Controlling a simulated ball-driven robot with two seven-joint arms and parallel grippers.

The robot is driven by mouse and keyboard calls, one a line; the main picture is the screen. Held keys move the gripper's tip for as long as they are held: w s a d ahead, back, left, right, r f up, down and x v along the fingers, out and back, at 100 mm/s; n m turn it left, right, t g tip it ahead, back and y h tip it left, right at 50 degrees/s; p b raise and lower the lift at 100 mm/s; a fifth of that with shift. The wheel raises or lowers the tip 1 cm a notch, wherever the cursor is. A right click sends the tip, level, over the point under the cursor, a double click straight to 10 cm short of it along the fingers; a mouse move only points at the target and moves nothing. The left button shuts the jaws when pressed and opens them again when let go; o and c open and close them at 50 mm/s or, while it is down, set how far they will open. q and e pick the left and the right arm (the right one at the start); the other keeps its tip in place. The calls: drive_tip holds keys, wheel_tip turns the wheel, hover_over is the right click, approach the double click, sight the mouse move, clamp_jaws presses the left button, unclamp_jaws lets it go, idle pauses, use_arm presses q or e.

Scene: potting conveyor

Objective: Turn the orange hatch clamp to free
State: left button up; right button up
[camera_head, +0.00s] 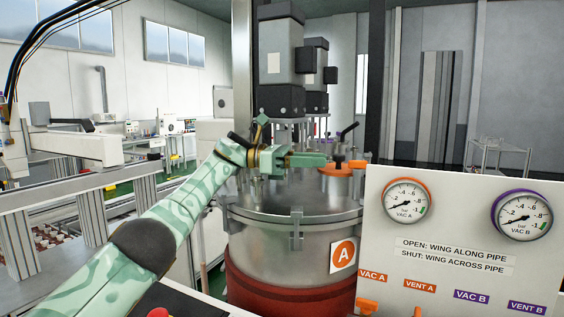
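The orange hatch clamp (343,171) sits on the lid of the steel vessel (258,205), which bears an orange letter A, near the lid's right rim. My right gripper is not in view.
A white panel (470,195) with gauges VAC A (405,201) and VAC B (522,218) stands at front right, close to the vessel. Motors (279,60) rise above the lid. A black handle (348,129) and purple part stand behind. A conveyor frame (75,150) is at left.

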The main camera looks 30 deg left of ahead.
use_arm(q)
drive_tip(key=v, duration=0.8)
drive_tip(key=shift+s+a, duration=0.2)
drive_tip(key=shift+a, duration=0.05)
drive_tip(key=shift+a, duration=0.1)
